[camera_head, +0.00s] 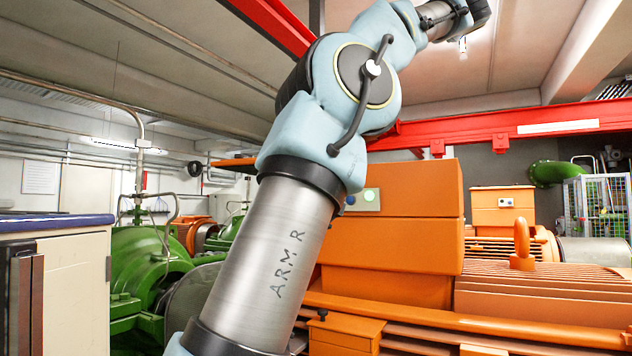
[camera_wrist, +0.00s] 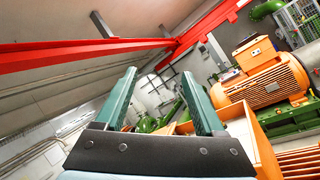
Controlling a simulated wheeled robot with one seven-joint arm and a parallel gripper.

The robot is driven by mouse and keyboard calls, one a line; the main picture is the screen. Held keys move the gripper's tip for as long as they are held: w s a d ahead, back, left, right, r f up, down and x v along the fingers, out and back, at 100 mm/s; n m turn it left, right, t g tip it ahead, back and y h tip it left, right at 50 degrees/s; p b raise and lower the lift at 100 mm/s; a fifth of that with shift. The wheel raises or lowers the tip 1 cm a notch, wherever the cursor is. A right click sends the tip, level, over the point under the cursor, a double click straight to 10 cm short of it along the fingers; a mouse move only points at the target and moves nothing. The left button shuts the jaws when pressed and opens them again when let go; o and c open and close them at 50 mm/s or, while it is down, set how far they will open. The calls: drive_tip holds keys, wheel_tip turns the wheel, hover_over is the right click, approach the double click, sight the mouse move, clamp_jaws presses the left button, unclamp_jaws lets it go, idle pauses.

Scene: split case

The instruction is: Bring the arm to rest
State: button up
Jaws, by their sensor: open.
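My arm rises through the middle of the head view, with a silver lower link marked "ARM R" and a pale blue elbow. Its upper part runs to the top right, and the end leaves the picture at the top edge. In the wrist view my gripper (camera_wrist: 160,98) shows two green fingers set wide apart. The gap between them is empty, so the gripper is open and holds nothing. The fingers point toward the far wall and green machinery, and touch nothing that I can see. The fingertips do not show clearly in the head view.
A large orange machine (camera_head: 395,245) stands behind my arm and to the right. Red beams (camera_head: 500,128) cross overhead near the arm. A cabinet with a blue top (camera_head: 70,222) is at the left, with green machinery (camera_head: 150,255) beyond it. A wire cage (camera_head: 600,205) stands far right.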

drive_tip(key=w+d+f+m+g+h+b, duration=0.15)
drive_tip(key=w+f+m, duration=0.25)
drive_tip(key=f+m, duration=0.55)
drive_tip(key=w+d+f+m+g+h, duration=0.1)
drive_tip(key=w+f+m+g+h, duration=0.4)
drive_tip(key=f, duration=0.8)
drive_tip(key=w+a+f+m+g+y+b, duration=0.1)
drive_tip(key=a+f+m+g+y, duration=0.3)
drive_tip(key=f, duration=0.8)
drive_tip(key=a+f+m+t+y, duration=0.1)
drive_tip(key=a+f+m, duration=0.35)
drive_tip(key=f, duration=0.75)
drive_tip(key=s+a+f+m+g+y+b, duration=0.1)
drive_tip(key=s+a+f+g+y, duration=0.3)
drive_tip(key=a+f, duration=0.65)
drive_tip(key=s+a+f+g, duration=0.2)
drive_tip(key=s+a+f, duration=0.45)
drive_tip(key=f, duration=0.75)
drive_tip(key=s+a+f+m+g+y, duration=0.1)
drive_tip(key=s+a+f+g, duration=0.1)
drive_tip(key=s+a+f, duration=0.4)
drive_tip(key=s+a+f+g+y+b, duration=0.1)
drive_tip(key=s+a+f+g+y, duration=0.1)
drive_tip(key=s+a+f, duration=0.4)
drive_tip(key=s+a+g, duration=0.1)
drive_tip(key=s+a, duration=0.1)
drive_tip(key=s, duration=0.3)
drive_tip(key=shift+s+f+m, duration=0.2)
drive_tip(key=shift+f+m, duration=0.1)
drive_tip(key=shift+m, duration=0.1)
